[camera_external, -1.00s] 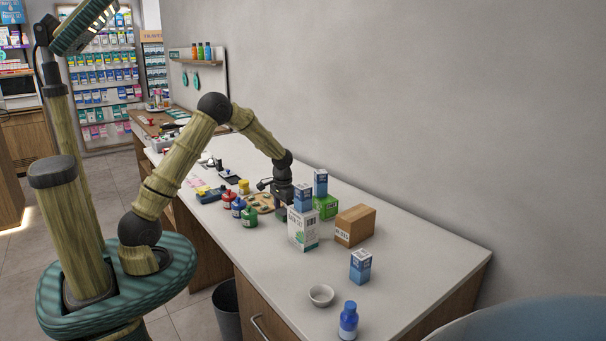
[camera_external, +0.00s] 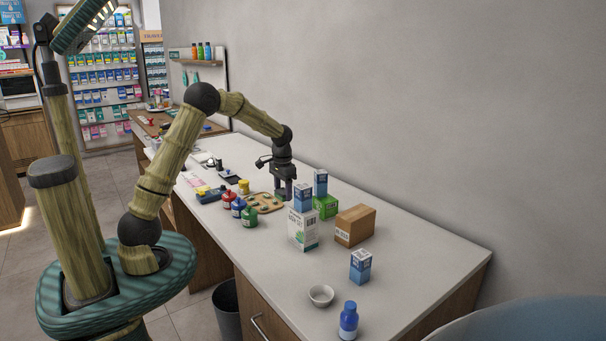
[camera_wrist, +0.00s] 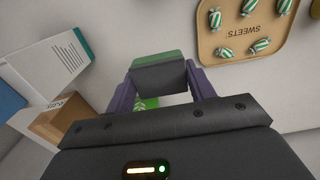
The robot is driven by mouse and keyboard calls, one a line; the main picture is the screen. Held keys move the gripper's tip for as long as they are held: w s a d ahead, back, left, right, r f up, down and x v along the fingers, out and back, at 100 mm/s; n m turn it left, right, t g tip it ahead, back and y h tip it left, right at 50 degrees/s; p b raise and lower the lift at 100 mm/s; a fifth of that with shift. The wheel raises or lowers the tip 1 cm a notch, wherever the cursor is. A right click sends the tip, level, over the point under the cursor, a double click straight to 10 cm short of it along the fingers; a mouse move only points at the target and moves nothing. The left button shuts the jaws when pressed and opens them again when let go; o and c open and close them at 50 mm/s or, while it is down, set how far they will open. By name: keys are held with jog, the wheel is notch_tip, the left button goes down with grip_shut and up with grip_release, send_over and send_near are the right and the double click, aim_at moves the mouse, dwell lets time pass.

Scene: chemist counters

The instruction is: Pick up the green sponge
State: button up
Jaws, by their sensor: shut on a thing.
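The green sponge (camera_wrist: 158,56) shows in the wrist view between my fingertips, with a green layer and a dark grey side. My gripper (camera_wrist: 160,82) is shut on it, one purple finger on each side. In the external view my gripper (camera_external: 284,191) is above the counter, behind the stacked boxes, and the sponge (camera_external: 281,197) shows small and dark green at its tips. The sponge appears held a little above the counter.
A wooden sweets tray (camera_external: 264,208) lies beside my gripper. Blue boxes (camera_external: 304,197), a green box (camera_external: 326,206), a white box (camera_external: 303,238) and a cardboard box (camera_external: 355,225) stand close on the right.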

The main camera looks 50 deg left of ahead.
jog(key=shift+r, duration=0.85)
